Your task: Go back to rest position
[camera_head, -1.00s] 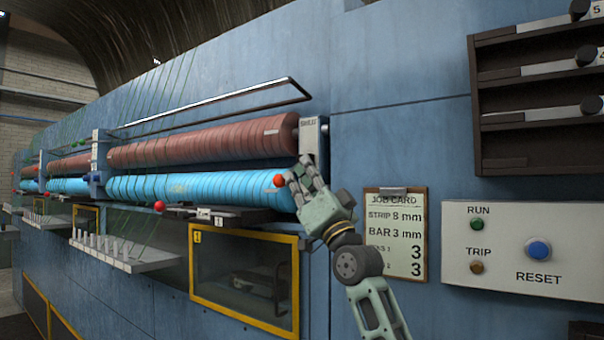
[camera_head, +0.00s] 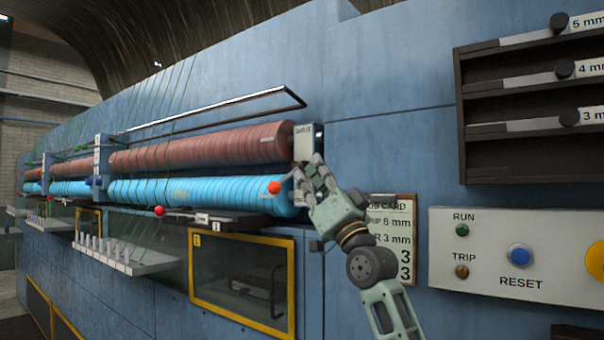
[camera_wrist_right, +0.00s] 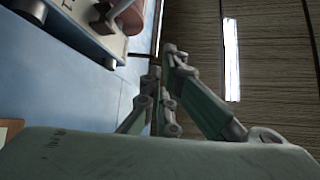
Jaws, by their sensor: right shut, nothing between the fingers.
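My right gripper (camera_head: 308,176) is shut and empty in the head view. It is at the right end of the rollers, in front of the blue panel, with its fingers by the red ball (camera_head: 274,188) and the grey end bracket (camera_head: 304,143). I cannot tell whether it touches either. Its fingers also show in the right wrist view (camera_wrist_right: 165,70), pointing up past the blue panel. My left gripper is in neither view.
A blue roller (camera_head: 190,192) lies below a red roller (camera_head: 200,150). The job card (camera_head: 404,262) is partly hidden behind my right arm. A control panel (camera_head: 485,270) with RUN, TRIP and RESET and a dark rack (camera_head: 520,155) stand right. A yellow-framed window (camera_head: 240,315) is below.

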